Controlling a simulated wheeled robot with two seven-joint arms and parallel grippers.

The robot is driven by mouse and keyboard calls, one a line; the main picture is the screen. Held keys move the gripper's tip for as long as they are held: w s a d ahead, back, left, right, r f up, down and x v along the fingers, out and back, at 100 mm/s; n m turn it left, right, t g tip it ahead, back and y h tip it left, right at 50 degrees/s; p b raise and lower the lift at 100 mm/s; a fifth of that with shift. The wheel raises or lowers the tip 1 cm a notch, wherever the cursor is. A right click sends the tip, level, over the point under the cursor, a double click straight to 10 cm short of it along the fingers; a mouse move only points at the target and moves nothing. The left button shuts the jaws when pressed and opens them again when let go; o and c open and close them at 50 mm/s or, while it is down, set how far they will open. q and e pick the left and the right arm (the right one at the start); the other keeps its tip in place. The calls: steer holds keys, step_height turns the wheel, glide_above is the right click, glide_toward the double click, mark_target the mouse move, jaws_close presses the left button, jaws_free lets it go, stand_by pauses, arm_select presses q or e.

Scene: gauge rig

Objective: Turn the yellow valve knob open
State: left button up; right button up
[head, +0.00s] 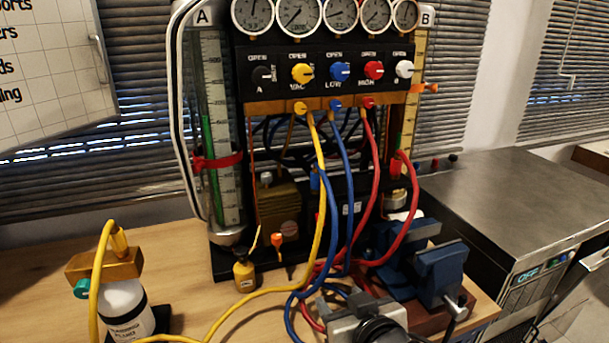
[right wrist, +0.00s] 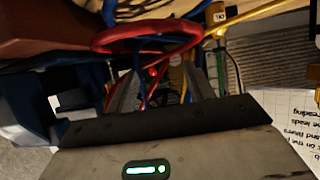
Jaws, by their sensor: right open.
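The yellow valve knob (head: 302,73) sits on the black manifold panel (head: 325,55) under the round gauges in the head view. It is labelled VAC, with OPEN printed above it, and its pointer seems turned to the right rather than up at OPEN. My right gripper (head: 345,298) is low in the head view, well below the knob, beside the hoses and the blue vise. In the right wrist view its two fingers (right wrist: 160,80) stand apart, with hoses showing beyond and between them. The knob cannot be made out there. My left gripper is not in view.
Black, blue, red and white knobs flank the yellow one. Yellow, blue and red hoses (head: 323,180) hang in front of the rig. A blue vise (head: 440,270) stands at right, a small yellow bottle (head: 245,272) near the rig's base, and a white bottle (head: 126,308) at left.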

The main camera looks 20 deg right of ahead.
steer(key=w+r+m+t, duration=0.1)
steer(key=w+r+t, duration=0.35)
steer(key=r, duration=0.75)
steer(key=m+t+h, duration=0.1)
steer(key=t, duration=0.4)
glide_toward(303, 76)
steer(key=p+x, duration=0.3)
steer(key=x, duration=0.5)
steer(key=shift+w+d+r+p, duration=0.1)
steer(key=shift+r+p, duration=0.05)
steer(key=shift+p, duration=0.25)
steer(key=shift+w+r, duration=0.15)
steer(key=shift+w, duration=0.3)
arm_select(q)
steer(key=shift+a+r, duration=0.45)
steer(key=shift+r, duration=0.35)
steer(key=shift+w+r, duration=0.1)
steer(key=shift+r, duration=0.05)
arm_select(e)
steer(key=c, duration=1)
